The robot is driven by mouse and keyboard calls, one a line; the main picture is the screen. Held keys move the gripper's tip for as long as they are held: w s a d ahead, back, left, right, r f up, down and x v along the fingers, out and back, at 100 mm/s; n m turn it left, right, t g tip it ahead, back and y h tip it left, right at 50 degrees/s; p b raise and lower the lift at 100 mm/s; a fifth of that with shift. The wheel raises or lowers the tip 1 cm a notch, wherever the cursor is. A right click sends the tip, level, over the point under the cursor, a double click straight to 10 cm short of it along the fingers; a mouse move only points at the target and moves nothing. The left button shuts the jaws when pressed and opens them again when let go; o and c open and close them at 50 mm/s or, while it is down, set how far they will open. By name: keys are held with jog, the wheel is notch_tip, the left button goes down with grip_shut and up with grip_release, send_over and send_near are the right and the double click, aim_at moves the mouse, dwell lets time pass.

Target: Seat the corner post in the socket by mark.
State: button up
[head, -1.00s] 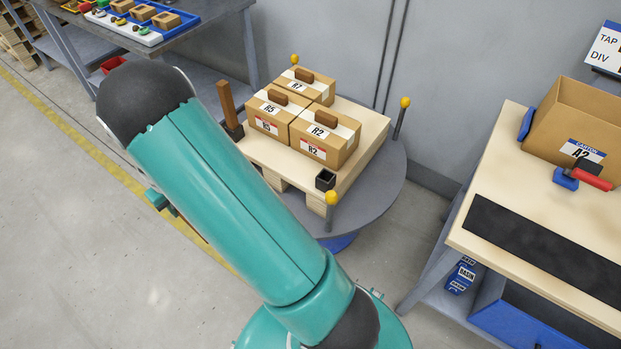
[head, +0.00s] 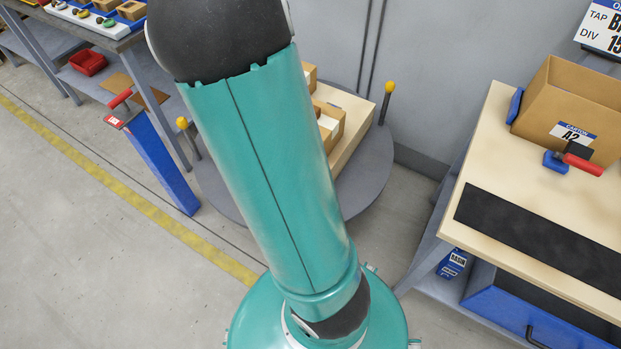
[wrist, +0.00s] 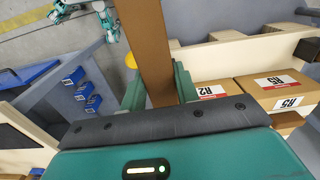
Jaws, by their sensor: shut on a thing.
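My gripper (wrist: 160,88) is shut on a brown post (wrist: 147,45) in the wrist view, its teal fingers on either side. The post runs up out of the top of that frame. Beside it is the pale pallet (wrist: 232,54), with cartons R2 (wrist: 215,92) and R5 (wrist: 275,95) to the right. A black socket (wrist: 308,48) is partly visible at the right edge; I cannot see inside it. In the head view my arm hides my gripper, the post and most of the pallet (head: 352,142). I cannot make out the mark.
The pallet rests on a round grey table (head: 372,172) with yellow-topped stakes (head: 389,87) around it. A blue stand (head: 165,160) is left of my arm. A bench with an open carton (head: 575,110) is on the right. Floor at left is clear.

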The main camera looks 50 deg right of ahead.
jog(key=s+m, duration=0.5)
jog(key=s, duration=0.3)
jog(key=w+d+f, duration=0.9)
jog(key=d+f, duration=0.2)
jog(key=f, duration=0.1)
jog(key=shift+f, duration=0.35)
jog(key=shift+f, duration=0.4)
jog(key=shift+f, duration=0.1)
jog(key=o, duration=1)
